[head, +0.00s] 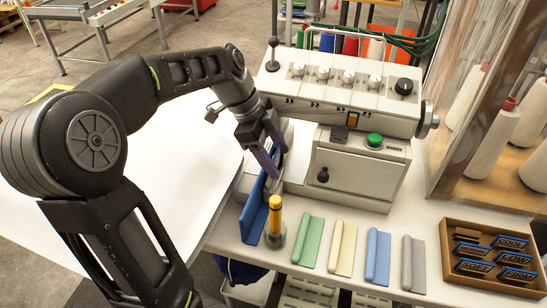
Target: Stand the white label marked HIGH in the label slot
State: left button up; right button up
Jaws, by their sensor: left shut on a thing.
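My left gripper (270,158) points down beside the front left of the grey machine (355,165), above a blue upright panel (253,215). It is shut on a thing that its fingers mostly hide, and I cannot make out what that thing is. I cannot make out a white label marked HIGH or its slot. My right gripper is not in view.
A yellow-topped cylinder (275,215) stands beside the blue panel. Green (309,241), cream (343,249), blue (377,257) and grey (413,265) pieces lie in a row on the white table (432,218). A clear-fronted cabinet with thread cones (493,140) stands at the right.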

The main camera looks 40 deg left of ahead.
pick_arm(q)
jog(key=shift+g, duration=0.4)
jog(key=shift+s+f, duration=0.3)
jog(key=shift+f, duration=0.35)
jog(key=shift+s+f, duration=0.3)
jog(key=shift+f, duration=0.4)
jog(key=shift+s+f, duration=0.3)
jog(key=shift+f, duration=0.35)
jog(key=o, duration=1.4)
jog(key=shift+c, duration=0.2)
notch_tip(320, 180, up, 11)
jog(key=a+t, duration=0.1)
jog(key=a, duration=0.1)
jog(key=shift+a+b, duration=0.4)
jog(key=shift+r, duration=0.1)
